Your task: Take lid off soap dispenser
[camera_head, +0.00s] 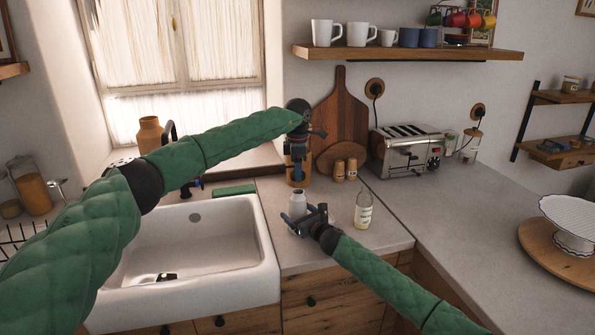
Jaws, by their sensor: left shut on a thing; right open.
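A small pale grey-white bottle (298,207), which looks like the soap dispenser, stands upright on the counter right of the sink. No pump top shows clearly on it. My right gripper (308,216) is open beside the bottle, its fingers close to the bottle's lower right side. Whether they touch it I cannot tell. My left gripper (297,170) is higher and farther back, above the bottle in the picture, pointing down. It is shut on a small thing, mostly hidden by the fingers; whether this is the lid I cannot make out.
A brown container (300,182) stands behind my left gripper. A clear labelled bottle (363,212) stands right of my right gripper. Two shakers (345,170), a toaster (408,150) and cutting boards (342,112) are behind. The sink (265,258) is left; the right counter (440,210) has free room.

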